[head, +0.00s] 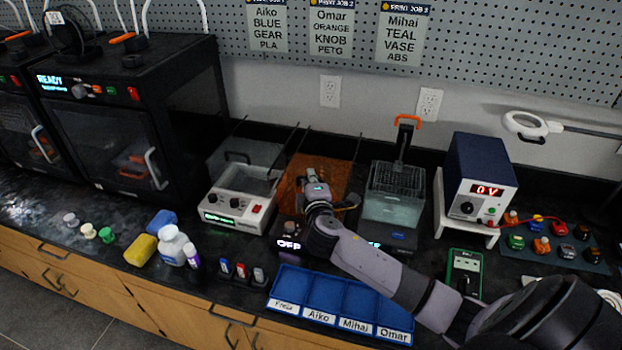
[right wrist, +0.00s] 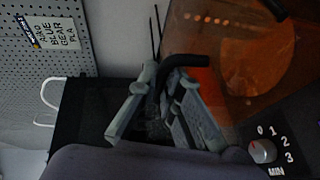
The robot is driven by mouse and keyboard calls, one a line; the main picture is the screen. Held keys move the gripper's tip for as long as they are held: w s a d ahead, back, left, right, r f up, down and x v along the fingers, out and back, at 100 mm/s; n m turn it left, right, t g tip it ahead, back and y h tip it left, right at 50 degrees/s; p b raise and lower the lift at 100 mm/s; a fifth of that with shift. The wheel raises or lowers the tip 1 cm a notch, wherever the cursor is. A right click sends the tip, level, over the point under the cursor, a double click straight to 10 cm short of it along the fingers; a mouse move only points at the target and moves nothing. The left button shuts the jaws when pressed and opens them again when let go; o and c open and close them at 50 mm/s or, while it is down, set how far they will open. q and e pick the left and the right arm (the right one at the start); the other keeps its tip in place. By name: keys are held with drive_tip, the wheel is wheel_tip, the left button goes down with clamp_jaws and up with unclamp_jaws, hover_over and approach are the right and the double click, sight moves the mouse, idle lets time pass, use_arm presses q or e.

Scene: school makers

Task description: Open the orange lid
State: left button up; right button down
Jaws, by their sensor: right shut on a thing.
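The orange lid (head: 328,165) is a see-through panel on a dark machine between two other bench devices. In the right wrist view, the lid (right wrist: 225,50) fills the upper right, with a round plate and a row of bright dots showing through it. My right gripper (head: 314,186) is at the lid. In the right wrist view, my right gripper (right wrist: 165,95) is shut on the lid's black bent handle (right wrist: 187,62), which lies between its fingers. I cannot tell how far the lid is raised. My left gripper is out of view.
A device with a clear lid (head: 230,205) stands left of the machine, and a wash tank (head: 393,205) with a basket stands right. A blue sorting tray (head: 290,289) lies in front, under my right arm. A dial (right wrist: 262,151) is on the machine's front.

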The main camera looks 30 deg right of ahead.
sight(323, 160)
drive_tip(key=shift+d, duration=0.1)
drive_tip(key=w+d, duration=0.2)
drive_tip(key=d, duration=0.1)
drive_tip(key=w+d+b, duration=0.1)
drive_tip(key=w+d, duration=0.2)
drive_tip(key=w+d+b, duration=0.1)
drive_tip(key=w+d, duration=0.1)
drive_tip(key=d, duration=0.1)
drive_tip(key=shift+w+d, duration=0.1)
drive_tip(key=shift+w, duration=0.3)
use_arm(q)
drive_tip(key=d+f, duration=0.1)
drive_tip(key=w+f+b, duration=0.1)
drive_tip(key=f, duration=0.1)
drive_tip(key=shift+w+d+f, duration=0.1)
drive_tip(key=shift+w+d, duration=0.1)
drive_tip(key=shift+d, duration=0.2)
use_arm(e)
drive_tip(key=w+d, duration=0.3)
drive_tip(key=d, duration=0.1)
drive_tip(key=shift+w, duration=0.35)
drive_tip(key=c, duration=2)
unclamp_jaws()
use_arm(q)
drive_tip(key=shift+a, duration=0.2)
use_arm(e)
drive_tip(key=shift+s, duration=0.1)
